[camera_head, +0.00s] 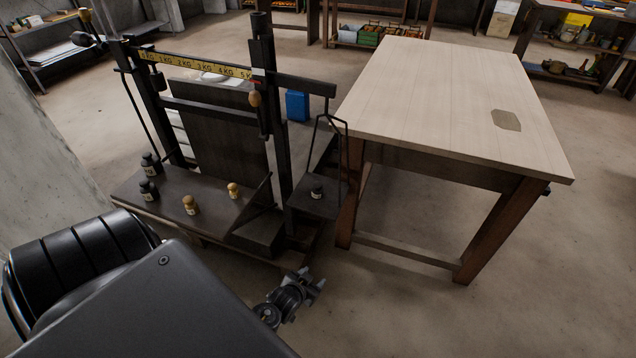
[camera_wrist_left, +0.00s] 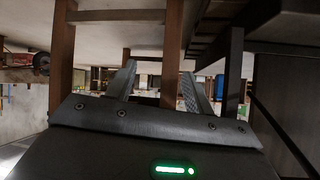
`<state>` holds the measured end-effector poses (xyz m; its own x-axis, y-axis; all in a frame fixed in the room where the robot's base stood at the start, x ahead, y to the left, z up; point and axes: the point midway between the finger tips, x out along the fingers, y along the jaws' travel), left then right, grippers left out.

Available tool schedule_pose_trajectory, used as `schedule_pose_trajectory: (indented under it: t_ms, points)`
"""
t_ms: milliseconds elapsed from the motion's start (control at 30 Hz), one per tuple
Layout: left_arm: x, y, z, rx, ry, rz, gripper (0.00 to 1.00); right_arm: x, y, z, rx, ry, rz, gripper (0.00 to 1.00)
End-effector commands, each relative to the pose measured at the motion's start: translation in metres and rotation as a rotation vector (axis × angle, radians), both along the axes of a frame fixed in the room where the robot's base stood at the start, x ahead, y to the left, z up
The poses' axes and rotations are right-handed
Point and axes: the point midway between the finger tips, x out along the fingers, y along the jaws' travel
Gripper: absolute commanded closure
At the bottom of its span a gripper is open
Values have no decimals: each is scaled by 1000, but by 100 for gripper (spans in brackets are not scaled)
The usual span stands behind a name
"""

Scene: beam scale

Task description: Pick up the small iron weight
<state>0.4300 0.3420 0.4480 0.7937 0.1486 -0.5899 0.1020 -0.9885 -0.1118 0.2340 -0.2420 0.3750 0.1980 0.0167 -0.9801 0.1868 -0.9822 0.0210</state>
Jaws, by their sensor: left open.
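A beam scale (camera_head: 205,75) with a yellow kilogram strip stands left of the table. Two dark, iron-looking weights with pale labels, one farther back (camera_head: 150,163) and one nearer (camera_head: 148,190), stand on the left of its low shelf (camera_head: 165,205). A smaller dark weight (camera_head: 317,192) stands on the hanging pan (camera_head: 325,207) at the right. I cannot tell for certain which is the task's small iron weight. My left gripper (camera_head: 309,281) is open and empty, in front of and below the pan, apart from every weight. Its two fingers show apart in the left wrist view (camera_wrist_left: 158,80).
Two brass-coloured weights (camera_head: 190,204) (camera_head: 233,190) stand on the same shelf. A wooden table (camera_head: 430,95) with a flat brownish patch (camera_head: 506,120) stands close right of the pan. The scale's dark post (camera_head: 268,120) and the pan's hanger rods (camera_head: 345,150) stand near. Floor in front is clear.

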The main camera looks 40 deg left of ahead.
Motion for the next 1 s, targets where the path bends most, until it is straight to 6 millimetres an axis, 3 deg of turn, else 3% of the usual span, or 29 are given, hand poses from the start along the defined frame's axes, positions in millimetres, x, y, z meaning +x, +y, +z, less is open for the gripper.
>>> schedule_pose_trajectory:
  t_ms: [33, 133, 233, 400, 533, 700, 1000]
  points:
    - [27, 14, 19, 11, -110, 30, 48, 12, 2, 1, 3, -23, -3, 51]
    - [58, 38, 83, 32, -294, 83, 48, 25, 3, 34, 5, -46, -7, 51]
    - [69, 54, 135, 50, -426, 120, 48, 29, 3, 63, 6, -61, -10, 51]
    - [73, 69, 188, 70, -562, 155, 48, 28, 0, 92, 5, -76, -15, 51]
    - [73, 77, 210, 82, -622, 172, 48, 27, -1, 103, 5, -80, -16, 51]
    - [76, 79, 215, 84, -634, 175, 48, 27, -1, 107, 5, -81, -16, 51]
    - [117, 93, 214, 83, -632, 173, 48, 26, -1, 116, 6, -89, -16, 51]
